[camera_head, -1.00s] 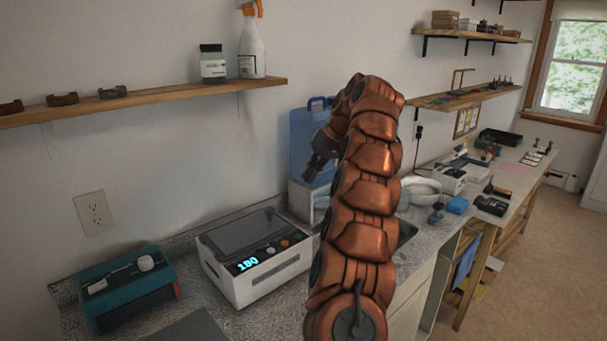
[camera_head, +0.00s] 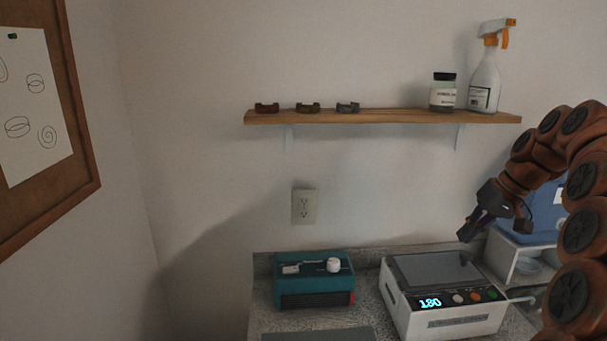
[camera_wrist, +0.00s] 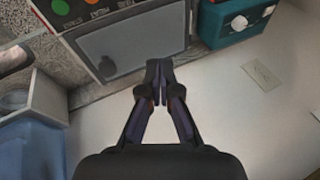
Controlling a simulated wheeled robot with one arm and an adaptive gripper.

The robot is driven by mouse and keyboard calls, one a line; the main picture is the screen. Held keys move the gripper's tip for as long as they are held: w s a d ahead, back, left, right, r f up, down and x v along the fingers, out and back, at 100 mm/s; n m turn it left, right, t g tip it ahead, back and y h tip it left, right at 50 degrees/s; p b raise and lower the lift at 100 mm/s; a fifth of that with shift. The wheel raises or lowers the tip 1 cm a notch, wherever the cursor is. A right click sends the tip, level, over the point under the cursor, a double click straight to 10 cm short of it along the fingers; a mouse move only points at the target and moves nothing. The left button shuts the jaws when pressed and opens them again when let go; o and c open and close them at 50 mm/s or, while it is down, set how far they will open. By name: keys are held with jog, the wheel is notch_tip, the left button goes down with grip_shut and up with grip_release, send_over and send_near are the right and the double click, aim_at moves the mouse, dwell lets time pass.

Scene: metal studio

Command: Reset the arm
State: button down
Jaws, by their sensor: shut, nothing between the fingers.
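My copper arm (camera_head: 577,235) comes in from the right edge of the head view, bent over at the top. My gripper (camera_head: 467,236) points down and left, above the back right part of the white machine with the lit display. In the wrist view my gripper (camera_wrist: 159,82) is shut, its two dark fingers together with nothing between them. The machine's grey lid (camera_wrist: 130,45) lies beyond the fingertips there.
The white machine (camera_head: 450,322) reads 180. A teal device (camera_head: 314,292) stands left of it on the counter. A blue container (camera_head: 545,214) is at the right. A wooden shelf (camera_head: 385,117) holds a jar (camera_head: 443,97), a spray bottle (camera_head: 485,85) and three small brackets. A wall outlet (camera_head: 304,206) is below.

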jog(key=s+a+f+n+g+h, duration=0.1)
jog(key=s+a+f+g, duration=0.3)
jog(key=s+a, duration=1.15)
jog(key=s+a+f+h, duration=0.1)
jog(key=s+f, duration=0.5)
jog(key=s, duration=0.5)
jog(key=s+a+f+h, duration=0.1)
jog(key=s+f+h, duration=0.1)
jog(key=s+f, duration=0.4)
jog(key=s, duration=0.5)
jog(key=shift+s+a+g, duration=0.35)
jog(key=shift+a+g, duration=0.05)
jog(key=shift+f, duration=0.1)
